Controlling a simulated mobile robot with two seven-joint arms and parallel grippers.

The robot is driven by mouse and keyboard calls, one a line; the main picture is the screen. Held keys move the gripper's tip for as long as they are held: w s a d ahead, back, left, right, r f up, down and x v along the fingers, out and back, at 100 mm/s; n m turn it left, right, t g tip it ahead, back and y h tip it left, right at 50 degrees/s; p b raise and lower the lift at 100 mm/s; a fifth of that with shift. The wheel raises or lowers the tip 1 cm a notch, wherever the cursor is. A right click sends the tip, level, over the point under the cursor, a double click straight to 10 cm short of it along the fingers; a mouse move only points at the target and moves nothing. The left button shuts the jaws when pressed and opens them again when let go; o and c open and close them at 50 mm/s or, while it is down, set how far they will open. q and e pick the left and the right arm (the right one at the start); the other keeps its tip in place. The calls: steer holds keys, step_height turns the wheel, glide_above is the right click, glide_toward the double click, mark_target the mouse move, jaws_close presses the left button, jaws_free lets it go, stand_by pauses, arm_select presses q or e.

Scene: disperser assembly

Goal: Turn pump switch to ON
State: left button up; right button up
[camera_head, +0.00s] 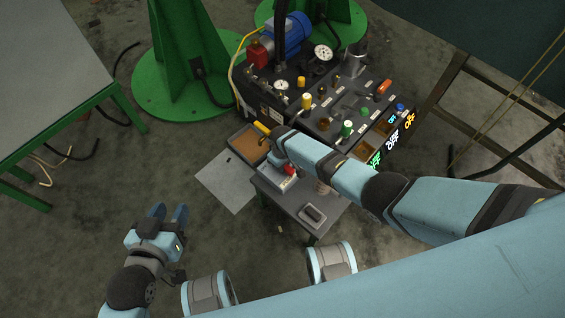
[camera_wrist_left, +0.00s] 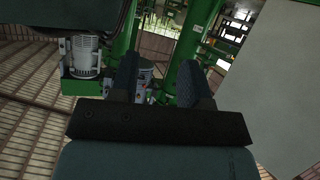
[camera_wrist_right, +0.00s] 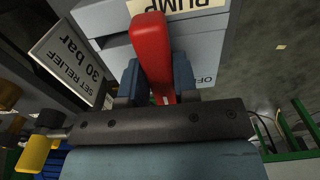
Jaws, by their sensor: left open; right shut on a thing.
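The pump switch has a red handle (camera_wrist_right: 151,48) on a grey box (camera_wrist_right: 205,50) labelled PUMP. In the right wrist view my right gripper (camera_wrist_right: 157,80) has its two fingers on either side of the handle and is shut on it. Part of an OFF marking shows at the right of the box. In the head view the red handle (camera_head: 290,169) shows small beside my right gripper (camera_head: 276,150), and my arm covers part of the area. My left gripper (camera_head: 167,214) is open and empty above the floor, away from the switch; its spread fingers also show in the left wrist view (camera_wrist_left: 160,78).
A panel (camera_head: 335,110) with several coloured knobs and gauges stands behind the switch. A SET RELIEF 30 bar sign (camera_wrist_right: 72,58) is close at left. An open brown bin (camera_head: 248,146) and a small table (camera_head: 335,216) adjoin. Floor around my left gripper is clear.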

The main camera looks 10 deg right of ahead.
steer(key=o, duration=0.9)
steer(key=shift+r+p, duration=0.35)
steer(key=shift+r, duration=0.1)
arm_select(q)
steer(key=a+p, duration=0.1)
steer(key=p, duration=0.2)
steer(key=s+g+y+p, duration=0.1)
steer(key=p, duration=0.2)
steer(key=shift+a+f, duration=0.2)
steer(key=shift+a, duration=0.15)
arm_select(e)
step_height(320, 180, up, 13)
steer(key=shift+f, duration=0.1)
arm_select(q)
steer(key=shift+d, duration=0.1)
